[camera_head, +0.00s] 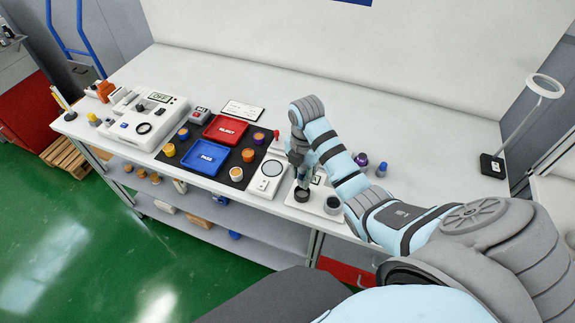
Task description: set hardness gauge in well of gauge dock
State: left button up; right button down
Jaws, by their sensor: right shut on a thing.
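My right gripper (299,160) is above the front edge of the bench, right of the round white device. It points down and is shut on a small dark upright thing (303,182), which looks like the hardness gauge; the gripper and arm hide much of it. Its lower end is at or just above a dark round ring (302,195) on a white plate (314,206), which looks like the gauge dock. I cannot tell whether it is inside the ring. A grey cup-like piece (332,204) stands on the plate's right side. My left gripper is not in view.
A blue tray (207,158) and a red tray (226,129) lie on a black mat with several coloured pots around them. A white device with a round pad (270,171) stands left of the plate. The back right bench is clear.

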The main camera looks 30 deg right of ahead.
notch_tip(320, 180, down, 5)
jog(key=shift+s+r, duration=0.1)
jog(key=shift+s, duration=0.05)
jog(key=shift+f, duration=0.25)
jog(key=shift+f, duration=0.1)
jog(key=c, duration=1.3)
grip_release()
